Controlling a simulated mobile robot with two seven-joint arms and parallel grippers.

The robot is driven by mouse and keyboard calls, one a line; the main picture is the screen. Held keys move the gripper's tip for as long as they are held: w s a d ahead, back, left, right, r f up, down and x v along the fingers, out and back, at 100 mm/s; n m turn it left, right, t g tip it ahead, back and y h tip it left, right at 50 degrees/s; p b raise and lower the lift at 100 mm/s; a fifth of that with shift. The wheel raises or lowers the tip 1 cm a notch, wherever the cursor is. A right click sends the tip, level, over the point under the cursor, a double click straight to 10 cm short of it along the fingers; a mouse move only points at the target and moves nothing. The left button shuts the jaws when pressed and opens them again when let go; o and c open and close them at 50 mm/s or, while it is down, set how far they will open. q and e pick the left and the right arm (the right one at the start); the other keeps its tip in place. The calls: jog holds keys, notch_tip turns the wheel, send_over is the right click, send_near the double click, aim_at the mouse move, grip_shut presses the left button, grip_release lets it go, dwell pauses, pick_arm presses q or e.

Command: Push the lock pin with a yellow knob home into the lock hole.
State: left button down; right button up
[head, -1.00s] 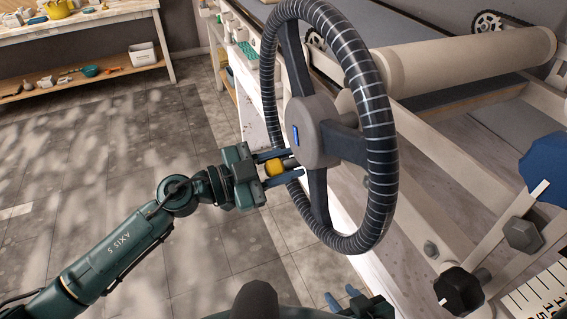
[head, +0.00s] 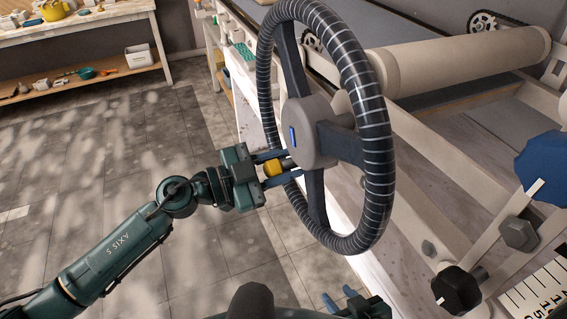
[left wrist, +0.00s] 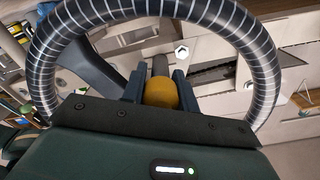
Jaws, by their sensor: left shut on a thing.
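The yellow knob (head: 273,169) of the lock pin sits between the fingers of my left gripper (head: 282,166), which is shut on it. In the left wrist view the knob (left wrist: 161,93) is between the two dark fingers. A short grey shaft (head: 288,163) shows beyond the knob, towards the grey hub (head: 311,132) of the handwheel. The lock hole is hidden, so I cannot tell how deep the pin is. My right gripper (head: 341,298) shows only in part at the bottom edge, its blue fingers apart and empty.
The large dark handwheel rim (head: 377,130) with pale bands rises around my left gripper. The press frame and cream roller (head: 460,62) lie to the right. A dark knob (head: 457,290) and a blue knob (head: 541,168) stand at right. Open floor lies at left.

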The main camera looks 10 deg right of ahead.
aim_at(265, 171)
pick_arm(q)
jog(key=c, duration=1.1)
grip_release()
jog(key=shift+o, duration=0.5)
jog(key=shift+v, duration=2.8)
jog(key=shift+s+a, duration=0.1)
jog(key=shift+a, duration=0.1)
